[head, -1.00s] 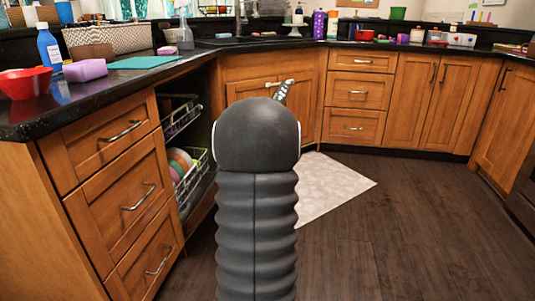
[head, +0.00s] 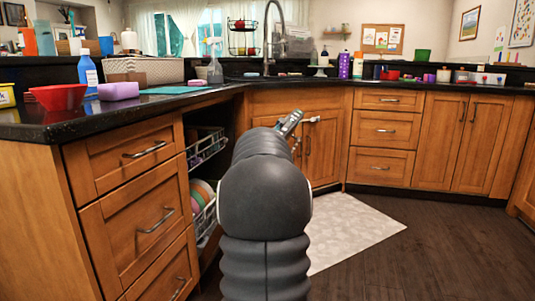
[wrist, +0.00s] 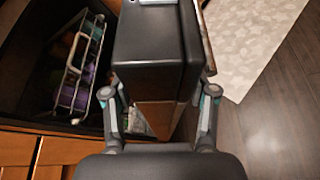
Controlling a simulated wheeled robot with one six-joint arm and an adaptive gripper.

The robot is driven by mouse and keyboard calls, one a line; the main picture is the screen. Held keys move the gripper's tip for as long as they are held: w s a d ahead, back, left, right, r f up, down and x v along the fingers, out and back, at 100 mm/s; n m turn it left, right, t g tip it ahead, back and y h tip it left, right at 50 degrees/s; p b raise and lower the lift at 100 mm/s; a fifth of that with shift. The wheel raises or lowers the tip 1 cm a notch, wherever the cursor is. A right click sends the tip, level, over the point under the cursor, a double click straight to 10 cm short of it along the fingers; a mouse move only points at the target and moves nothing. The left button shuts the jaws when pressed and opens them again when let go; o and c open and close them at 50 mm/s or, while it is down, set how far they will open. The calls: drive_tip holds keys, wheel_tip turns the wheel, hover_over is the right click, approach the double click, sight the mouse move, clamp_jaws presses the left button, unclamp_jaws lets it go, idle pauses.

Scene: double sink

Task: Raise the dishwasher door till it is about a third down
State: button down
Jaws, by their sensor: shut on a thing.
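The dishwasher door (wrist: 155,55) is a thick dark slab in the wrist view, with a thin wood face along its right side. My gripper (wrist: 160,95) straddles it, one finger against each side, and is shut on it. In the head view my gripper (head: 303,121) shows small beyond my grey arm, in front of the sink cabinet. The door is hidden there behind my arm. The open dishwasher cavity (head: 208,170) is left of my arm, with an upper rack (head: 206,148) and a lower rack (head: 205,216) holding plates. A rack (wrist: 85,65) also shows in the wrist view.
A drawer cabinet (head: 135,215) stands close on the left under a black counter (head: 120,117). A red bowl (head: 59,97) and a blue bottle (head: 87,72) stand on that counter. A pale mat (head: 350,228) lies on the floor. The dark floor (head: 430,260) on the right is clear.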

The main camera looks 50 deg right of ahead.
drive_tip(key=shift+r, duration=0.35)
drive_tip(key=shift+c, duration=1.7)
unclamp_jaws()
drive_tip(key=shift+s+a+r, duration=0.1)
drive_tip(key=shift+s+r, duration=0.05)
drive_tip(key=shift+r, duration=0.05)
drive_tip(key=shift+f, duration=0.1)
drive_tip(key=shift+s, duration=0.1)
drive_tip(key=v, duration=1.1)
drive_tip(key=shift+s+a, duration=0.25)
drive_tip(key=shift+a, duration=0.05)
